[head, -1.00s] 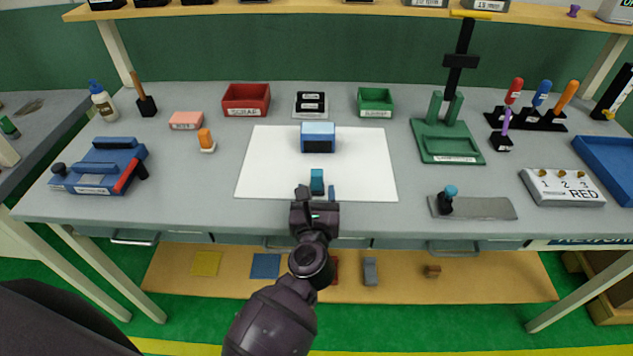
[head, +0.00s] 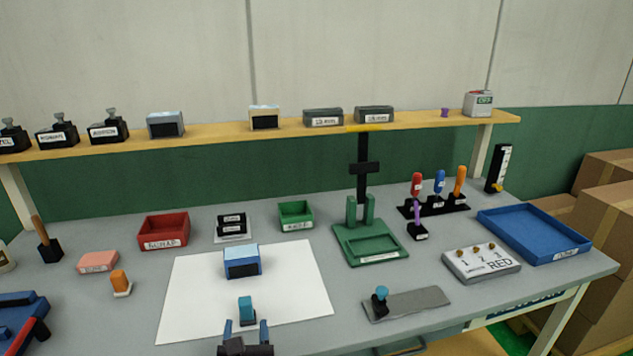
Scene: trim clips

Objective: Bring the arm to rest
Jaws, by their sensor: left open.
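My left gripper (head: 246,332) shows at the bottom edge of the head view, its two blue-tipped fingers apart. Nothing shows between the fingers. A small teal block (head: 246,309) stands on the white sheet (head: 187,302) just beyond the fingertips. A blue and black box-shaped piece (head: 241,261) sits farther back on the same sheet. Most of my left arm is below the frame. My right gripper is not in view.
A grey plate with a teal knob (head: 407,303) lies to the right. A blue tray (head: 534,233) is at the far right. A shelf (head: 260,131) spans the back.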

